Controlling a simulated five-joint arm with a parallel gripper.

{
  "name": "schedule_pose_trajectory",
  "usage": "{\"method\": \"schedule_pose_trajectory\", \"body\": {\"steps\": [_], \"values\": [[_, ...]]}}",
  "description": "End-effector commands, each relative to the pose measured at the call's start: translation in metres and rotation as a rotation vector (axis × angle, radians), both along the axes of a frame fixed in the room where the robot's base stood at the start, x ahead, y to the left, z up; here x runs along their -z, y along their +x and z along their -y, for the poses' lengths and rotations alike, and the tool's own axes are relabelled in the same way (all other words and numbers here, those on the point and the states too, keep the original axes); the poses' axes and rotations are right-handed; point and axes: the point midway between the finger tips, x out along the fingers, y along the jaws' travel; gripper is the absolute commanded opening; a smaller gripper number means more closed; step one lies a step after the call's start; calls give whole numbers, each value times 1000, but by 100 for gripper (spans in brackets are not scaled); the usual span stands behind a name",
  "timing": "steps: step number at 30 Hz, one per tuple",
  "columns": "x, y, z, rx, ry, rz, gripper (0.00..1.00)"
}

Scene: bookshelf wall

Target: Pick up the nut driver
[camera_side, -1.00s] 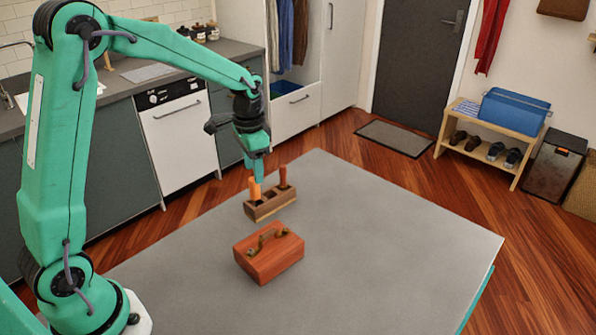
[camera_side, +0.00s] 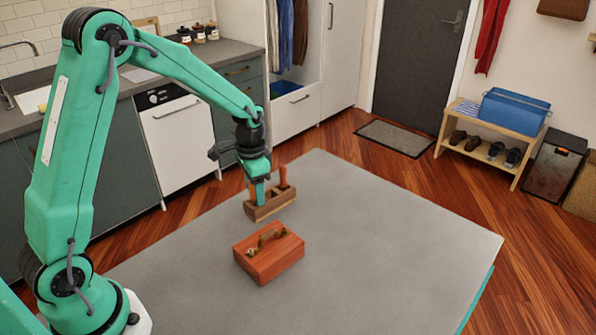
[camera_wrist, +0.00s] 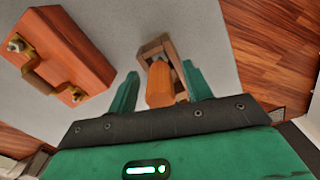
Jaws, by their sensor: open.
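An orange-handled tool (camera_wrist: 160,82) stands in a wooden holder (camera_side: 272,210); only its handle shows, so I cannot tell its tip. My gripper (camera_side: 261,194) is open and low over the left part of the holder. In the wrist view, its two green fingers stand on either side of the orange handle, with no clear contact. I cannot tell by looks which tool is the nut driver.
A reddish-brown wooden case (camera_side: 275,262) with a brass-coloured handle lies on the grey table (camera_side: 390,240), in front of the holder. It also shows at the left in the wrist view (camera_wrist: 75,45). The right side of the table is clear.

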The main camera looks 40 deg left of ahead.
Motion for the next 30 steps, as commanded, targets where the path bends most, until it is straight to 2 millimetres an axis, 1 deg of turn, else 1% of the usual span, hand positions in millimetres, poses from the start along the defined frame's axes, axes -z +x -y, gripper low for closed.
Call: {"method": "schedule_pose_trajectory", "body": {"steps": [14, 15, 17, 18, 22, 30], "values": [[1, 0, 0, 0, 0, 0, 50], [1, 0, 0, 0, 0, 0, 46], [1, 0, 0, 0, 0, 0, 34], [1, 0, 0, 0, 0, 0, 26], [1, 0, 0, 0, 0, 0, 1], [0, 0, 0, 0, 0, 0, 0]]}}
